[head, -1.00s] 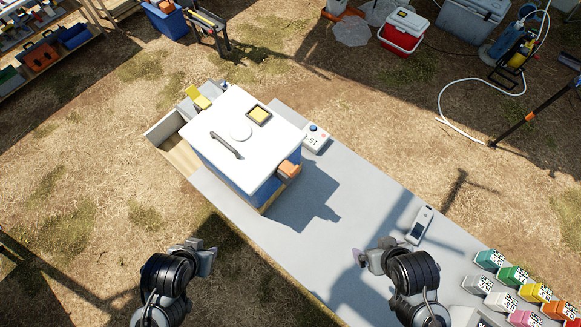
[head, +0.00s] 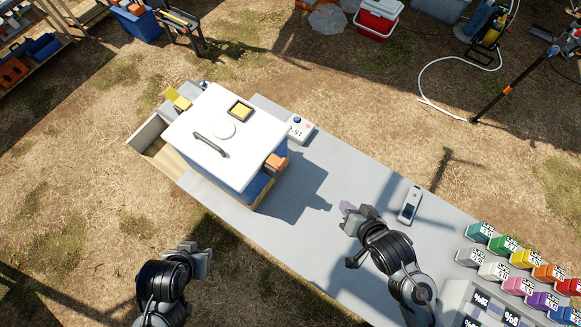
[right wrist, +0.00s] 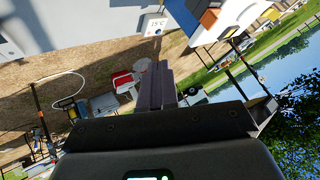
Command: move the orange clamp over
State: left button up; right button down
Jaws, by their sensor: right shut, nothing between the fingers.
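The orange clamp (head: 277,162) sits at the right side of a blue cooler with a white lid (head: 195,148), just under the lid's edge. In the right wrist view the clamp (right wrist: 209,18) shows near the top, beside the white lid. My right gripper (head: 346,209) is over the grey table, right of the cooler and apart from the clamp. Its fingers (right wrist: 157,86) are together with nothing between them. My left gripper (head: 204,259) is off the table's front edge, below the cooler; its finger opening cannot be made out.
The grey table (head: 300,240) is clear between cooler and right gripper. A white 15°C device (head: 298,129) stands behind the cooler's right side. A handheld meter (head: 409,205) lies right of my right gripper. Several coloured labelled blocks (head: 505,246) stand at the far right.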

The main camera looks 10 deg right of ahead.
jog(key=w+a+f+m+t+y+b, duration=0.3)
jog(key=w+a+f+m+y+b, duration=0.15)
jog(key=a+f+y, duration=0.35)
jog(key=w+d+f+y+b, duration=0.3)
jog(key=w+d+b, duration=0.1)
jog(key=d+b, duration=0.1)
jog(key=shift+d+b, duration=0.3)
jog(key=shift+b, duration=0.2)
jog(key=shift+w+a, duration=0.1)
jog(key=p, duration=0.2)
send_near(283, 164)
jog(key=x, duration=0.4)
jog(key=shift+w+a+r, duration=0.2)
jog(key=shift+w+a, duration=0.05)
jog(key=shift+a, duration=0.05)
jog(key=shift+x, duration=1.05)
jog(key=shift+f, duration=0.1)
